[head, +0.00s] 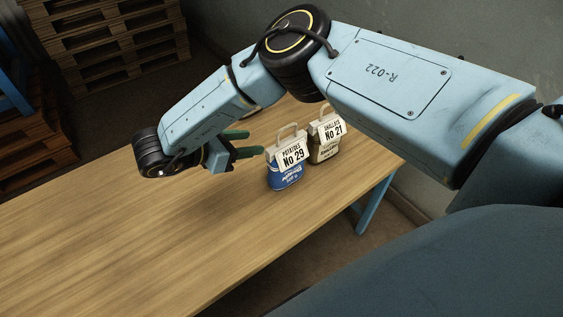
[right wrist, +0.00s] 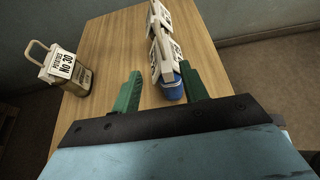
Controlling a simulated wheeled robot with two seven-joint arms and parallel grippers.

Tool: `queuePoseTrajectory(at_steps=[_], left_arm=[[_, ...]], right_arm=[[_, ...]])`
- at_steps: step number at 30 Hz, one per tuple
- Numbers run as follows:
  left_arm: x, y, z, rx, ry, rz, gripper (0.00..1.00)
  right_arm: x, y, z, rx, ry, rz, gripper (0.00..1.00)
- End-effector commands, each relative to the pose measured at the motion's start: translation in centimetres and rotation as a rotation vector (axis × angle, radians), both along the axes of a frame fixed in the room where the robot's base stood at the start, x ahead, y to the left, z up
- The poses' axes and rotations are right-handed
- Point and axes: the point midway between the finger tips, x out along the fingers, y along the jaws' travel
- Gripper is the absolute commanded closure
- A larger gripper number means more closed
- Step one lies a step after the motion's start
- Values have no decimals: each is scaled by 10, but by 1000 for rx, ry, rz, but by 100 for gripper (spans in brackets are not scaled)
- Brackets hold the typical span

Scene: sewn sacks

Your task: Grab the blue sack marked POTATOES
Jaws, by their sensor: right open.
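The blue sack (head: 286,177) with a white tag reading POTATOES No 29 stands upright on the table in the head view. My right gripper (head: 254,143) is just left of it, open and empty, its green fingers pointing toward the sack. In the right wrist view the blue sack (right wrist: 173,93) shows ahead, nearer the right finger, its tag seen nearly edge-on. I see no clear contact between fingers (right wrist: 159,70) and sack. My left gripper is not in view.
A brown sack tagged SHALLOTS No 21 (head: 326,149) stands close behind the blue one. Another brownish sack tagged No 30 (right wrist: 80,77) stands left in the right wrist view. The wooden table (head: 130,245) is clear at the front left. Pallets (head: 115,40) are stacked beyond.

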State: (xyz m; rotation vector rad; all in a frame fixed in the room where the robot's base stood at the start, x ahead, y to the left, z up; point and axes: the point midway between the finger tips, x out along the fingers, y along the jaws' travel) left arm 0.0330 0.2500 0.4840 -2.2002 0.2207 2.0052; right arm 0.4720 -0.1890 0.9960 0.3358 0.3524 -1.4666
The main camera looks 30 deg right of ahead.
Motion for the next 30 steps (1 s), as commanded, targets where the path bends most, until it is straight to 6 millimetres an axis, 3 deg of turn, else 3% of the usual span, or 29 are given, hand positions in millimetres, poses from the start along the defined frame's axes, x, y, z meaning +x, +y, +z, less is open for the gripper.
queuePoseTrajectory(at_steps=[6, 14, 21, 30], left_arm=[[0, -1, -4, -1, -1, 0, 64], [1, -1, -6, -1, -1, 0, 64], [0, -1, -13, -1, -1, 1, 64], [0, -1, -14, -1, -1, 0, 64]], right_arm=[[2, -36, -20, 5, 6, -2, 56], [2, -53, -29, 5, 8, 0, 56], [1, -84, -49, 6, 9, -3, 56], [3, -92, -50, 4, 7, 2, 56]])
